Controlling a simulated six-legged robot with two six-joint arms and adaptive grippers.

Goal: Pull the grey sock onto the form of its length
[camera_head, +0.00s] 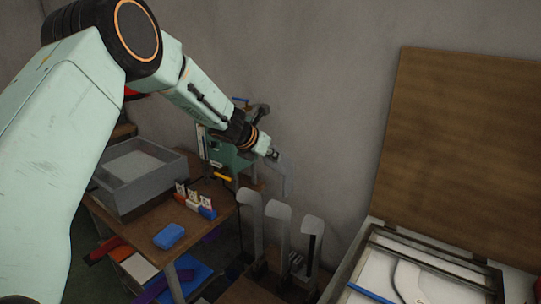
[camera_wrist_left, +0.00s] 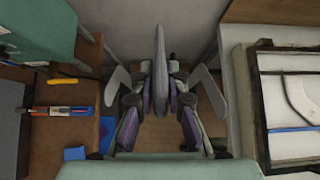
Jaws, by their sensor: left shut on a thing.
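My left gripper (camera_head: 273,154) is shut on the grey sock (camera_wrist_left: 159,65), which shows edge-on between the fingers in the left wrist view. In the head view the sock is faint against the grey wall (camera_head: 350,110). Three pale upright forms with bent tops stand below and near the gripper: a left one (camera_head: 250,212), a middle one (camera_head: 278,222) and a right one (camera_head: 311,240). In the wrist view a pale form (camera_wrist_left: 117,86) shows left of the sock and another (camera_wrist_left: 207,90) right of it; the sock hides what lies behind. My right gripper is not in view.
A table on the left carries a grey bin (camera_head: 178,178), a blue block (camera_head: 169,236), small coloured holders with cards (camera_head: 195,202) and a green machine (camera_head: 222,152). At right an open framed press (camera_head: 430,262) holds a white flat shape, with a brown board (camera_head: 465,140) behind.

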